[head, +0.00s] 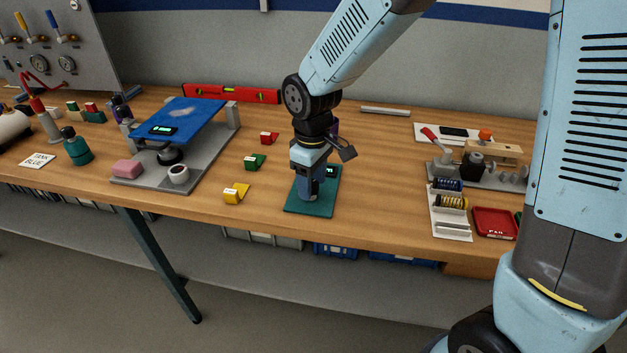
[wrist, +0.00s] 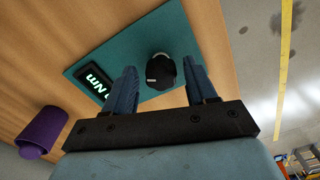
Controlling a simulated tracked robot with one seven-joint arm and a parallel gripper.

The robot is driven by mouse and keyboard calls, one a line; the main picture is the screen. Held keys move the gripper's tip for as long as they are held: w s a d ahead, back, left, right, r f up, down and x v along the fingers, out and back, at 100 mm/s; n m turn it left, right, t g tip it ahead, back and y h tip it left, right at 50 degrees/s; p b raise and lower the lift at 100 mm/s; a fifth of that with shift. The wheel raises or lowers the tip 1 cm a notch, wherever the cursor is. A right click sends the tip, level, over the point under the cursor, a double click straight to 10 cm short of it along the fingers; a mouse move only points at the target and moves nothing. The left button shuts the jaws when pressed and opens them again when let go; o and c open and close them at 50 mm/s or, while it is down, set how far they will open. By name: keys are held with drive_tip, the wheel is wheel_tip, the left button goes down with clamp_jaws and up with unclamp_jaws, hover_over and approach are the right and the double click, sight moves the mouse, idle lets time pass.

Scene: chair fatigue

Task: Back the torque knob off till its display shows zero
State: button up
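The torque knob (wrist: 160,71) is a dark round knob on a teal base plate (wrist: 205,30). In the wrist view it sits between the two fingertips, with a gap on each side. My gripper (wrist: 160,75) is open and astride it. The display (wrist: 93,83) is lit and its "Nm" reads at an angle; my left finger hides part of its figure. In the head view my gripper (head: 308,190) points down over the teal plate (head: 325,205), and the display (head: 331,171) shows behind it, too small to read. The knob is mostly hidden there.
A purple cup (wrist: 42,132) stands beside the plate. Yellow (head: 236,194), green (head: 255,162) and red (head: 269,138) blocks lie to the left. A blue-topped rig (head: 190,113) is further left. A white tray (head: 447,222) and red tray (head: 495,222) are at right.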

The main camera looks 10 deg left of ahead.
sight(313, 183)
drive_tip(key=shift+o, duration=0.4)
drive_tip(key=shift+r, duration=0.1)
wheel_tip(313, 183, up, 14)
drive_tip(key=shift+f, duration=0.2)
idle(0.4)
drive_tip(key=s+d+r+m+t, duration=0.1)
drive_tip(key=d+r+m, duration=0.2)
drive_tip(key=d, duration=0.6)
drive_tip(key=s+d+r+m+t, duration=0.15)
drive_tip(key=d+r+m, duration=0.25)
drive_tip(key=d, duration=0.5)
drive_tip(key=s+d+m+t, duration=0.1)
drive_tip(key=s+d+m, duration=0.2)
drive_tip(key=d, duration=0.3)
drive_tip(key=s+d+m+t, duration=0.2)
drive_tip(key=s+d+m, duration=0.1)
drive_tip(key=s+d, duration=0.2)
drive_tip(key=shift+s+d+r, duration=0.25)
drive_tip(key=shift+d+r, duration=0.05)
drive_tip(key=shift+d, duration=0.6)
